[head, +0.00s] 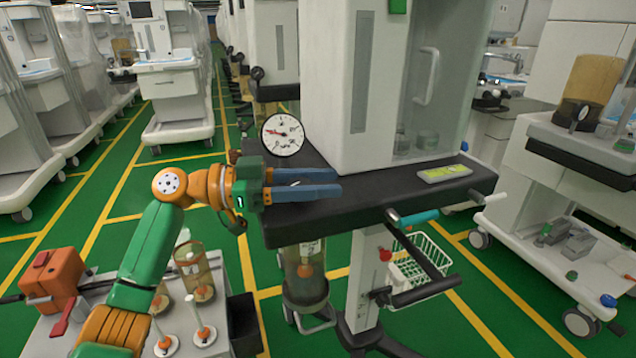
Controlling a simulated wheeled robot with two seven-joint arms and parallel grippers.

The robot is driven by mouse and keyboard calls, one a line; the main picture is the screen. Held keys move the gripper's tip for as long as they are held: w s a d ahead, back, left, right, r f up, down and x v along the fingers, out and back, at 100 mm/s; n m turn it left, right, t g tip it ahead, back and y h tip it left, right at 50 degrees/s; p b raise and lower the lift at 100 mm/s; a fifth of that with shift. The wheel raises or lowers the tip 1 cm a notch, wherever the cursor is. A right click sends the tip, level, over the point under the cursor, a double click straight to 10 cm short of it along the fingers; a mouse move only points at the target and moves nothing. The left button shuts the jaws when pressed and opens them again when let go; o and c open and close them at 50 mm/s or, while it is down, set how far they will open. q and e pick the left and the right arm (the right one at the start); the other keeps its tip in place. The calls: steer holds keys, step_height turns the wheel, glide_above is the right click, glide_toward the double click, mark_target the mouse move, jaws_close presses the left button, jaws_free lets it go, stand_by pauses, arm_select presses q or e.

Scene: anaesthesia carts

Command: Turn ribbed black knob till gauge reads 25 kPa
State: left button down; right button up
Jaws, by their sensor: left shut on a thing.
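The gauge (283,134) is a round white dial with a black rim at the back left edge of the cart's dark shelf. Its marks and needle are too small to read in kPa. My left gripper (338,190) reaches in from the left just below the gauge, its two blue fingers pointing right over the shelf. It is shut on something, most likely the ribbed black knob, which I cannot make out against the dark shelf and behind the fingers. My right gripper is not in view.
The cart's dark shelf (370,199) carries a white cabinet (334,80) and a yellow-green pack (445,173). A teal-ended handle (415,217) and a wire basket (420,262) are at its front. An orange box (52,283) stands lower left.

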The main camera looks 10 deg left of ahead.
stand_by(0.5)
arm_select(q)
steer(key=shift+c, duration=1.9)
jaws_free()
steer(key=shift+d, duration=0.15)
steer(key=v, duration=0.6)
steer(key=shift+a, duration=0.35)
steer(key=shift+s+a, duration=0.15)
steer(key=shift+a, duration=0.1)
